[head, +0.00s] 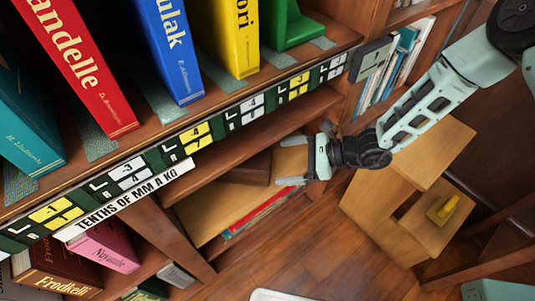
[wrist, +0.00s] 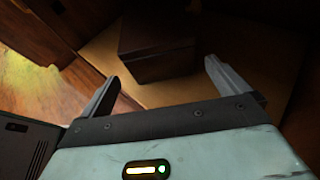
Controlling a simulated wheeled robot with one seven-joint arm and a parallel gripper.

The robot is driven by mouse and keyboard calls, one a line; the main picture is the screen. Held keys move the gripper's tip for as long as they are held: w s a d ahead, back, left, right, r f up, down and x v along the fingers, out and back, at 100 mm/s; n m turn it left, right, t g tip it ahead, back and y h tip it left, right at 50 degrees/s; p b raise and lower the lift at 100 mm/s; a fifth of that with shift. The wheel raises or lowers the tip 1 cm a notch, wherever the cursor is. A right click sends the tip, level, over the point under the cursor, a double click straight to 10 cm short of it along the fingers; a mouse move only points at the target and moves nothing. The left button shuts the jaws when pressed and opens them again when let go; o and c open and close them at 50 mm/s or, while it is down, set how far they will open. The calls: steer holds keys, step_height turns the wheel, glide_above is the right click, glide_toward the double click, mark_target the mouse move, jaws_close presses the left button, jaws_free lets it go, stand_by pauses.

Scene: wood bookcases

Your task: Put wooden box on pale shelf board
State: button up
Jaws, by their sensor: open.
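A dark brown wooden box (head: 249,168) sits on the pale shelf board (head: 205,212) in the low bookcase opening. In the wrist view the box (wrist: 158,50) rests upright on the pale board (wrist: 265,50), beyond my fingertips. My gripper (head: 291,161) is open at the opening, to the right of the box in the head view. In the wrist view its two fingers (wrist: 165,66) are spread, with a gap and no object held between them. The box's far side is hidden.
A red book (head: 262,208) lies below the pale board. Large upright books (head: 75,60) fill the shelf above, with a labelled edge (head: 195,137) over the opening. A wooden step stool (head: 405,200) with a yellow object (head: 442,208) stands right. Floor (head: 300,240) is clear below my gripper.

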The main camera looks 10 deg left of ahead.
steer(key=shift+w+d, duration=0.2)
steer(key=shift+d, duration=2.1)
steer(key=s+d+r+n+t+h, duration=0.1)
steer(key=s+d+r+n+h, duration=0.1)
steer(key=d+r+n+h, duration=0.55)
steer(key=s+d+r+n+t+h, duration=0.2)
steer(key=d+r+n, duration=0.2)
steer(key=d+r, duration=0.65)
steer(key=s+d+r+n+t+h, duration=0.15)
steer(key=d+r+n+h, duration=0.3)
steer(key=d, duration=0.85)
steer(key=s+a+r+n+g+y, duration=0.1)
steer(key=s+a+r+n+g, duration=0.15)
steer(key=s+a+n, duration=0.95)
steer(key=s+a+r+m+p, duration=0.1)
steer(key=a+r+p, duration=0.2)
steer(key=r+p, duration=1)
steer(key=a+r+m+p, duration=0.2)
steer(key=r+p, duration=1.2)
steer(key=p, duration=0.1)
steer(key=shift+s+a+g, duration=0.4)
steer(key=shift+r, duration=0.1)
